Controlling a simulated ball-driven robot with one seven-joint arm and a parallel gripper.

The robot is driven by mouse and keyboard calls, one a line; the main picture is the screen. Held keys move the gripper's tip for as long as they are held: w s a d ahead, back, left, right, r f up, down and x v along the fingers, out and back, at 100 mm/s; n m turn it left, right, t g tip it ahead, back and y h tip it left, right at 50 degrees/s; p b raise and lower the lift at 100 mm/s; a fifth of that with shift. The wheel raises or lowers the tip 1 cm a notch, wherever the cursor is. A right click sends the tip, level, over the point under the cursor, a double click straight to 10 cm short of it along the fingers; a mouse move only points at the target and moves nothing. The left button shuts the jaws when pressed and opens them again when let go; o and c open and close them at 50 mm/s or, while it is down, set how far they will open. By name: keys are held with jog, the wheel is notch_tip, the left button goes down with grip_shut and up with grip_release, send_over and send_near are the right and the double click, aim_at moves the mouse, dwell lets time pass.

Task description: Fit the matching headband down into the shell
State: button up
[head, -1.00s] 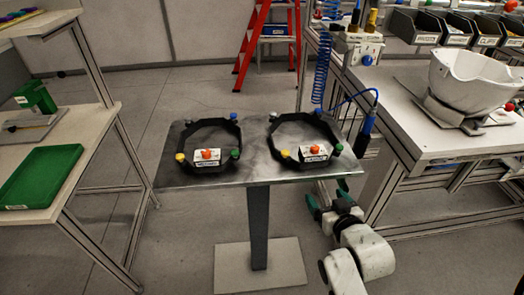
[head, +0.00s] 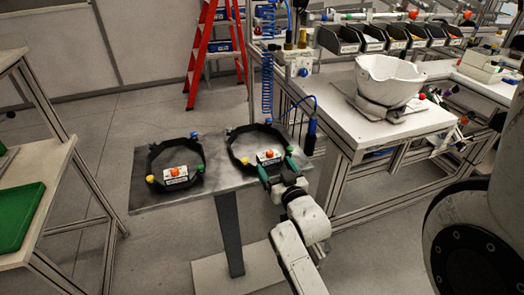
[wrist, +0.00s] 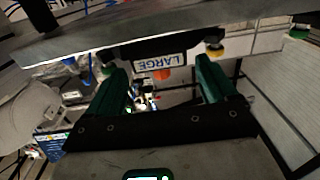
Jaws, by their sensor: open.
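Two black headband rings lie on a small grey table. The left headband (head: 153,158) and the right headband (head: 232,150) each carry coloured knobs and a white label with an orange knob. My gripper (head: 278,171), with green fingers, is open at the front right edge of the right headband. In the wrist view, a label (wrist: 160,64) reading LARGE, upside down, shows ahead between the open fingers (wrist: 165,82). Nothing is between them that I can tell is gripped. The white helmet shell (head: 388,80) sits open side up on a holder on the right bench.
The small grey table (head: 150,196) stands on one post. The right workbench (head: 375,130) has part bins (head: 385,38) behind it and a coiled blue hose at its left end. A left rack holds a green tray (head: 18,217). A red ladder (head: 205,45) stands behind.

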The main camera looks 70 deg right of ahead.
aim_at(271, 161)
jog(key=x, duration=0.4)
jog(key=shift+w+d, duration=0.1)
jog(key=shift+d, duration=0.1)
jog(key=c, duration=0.8)
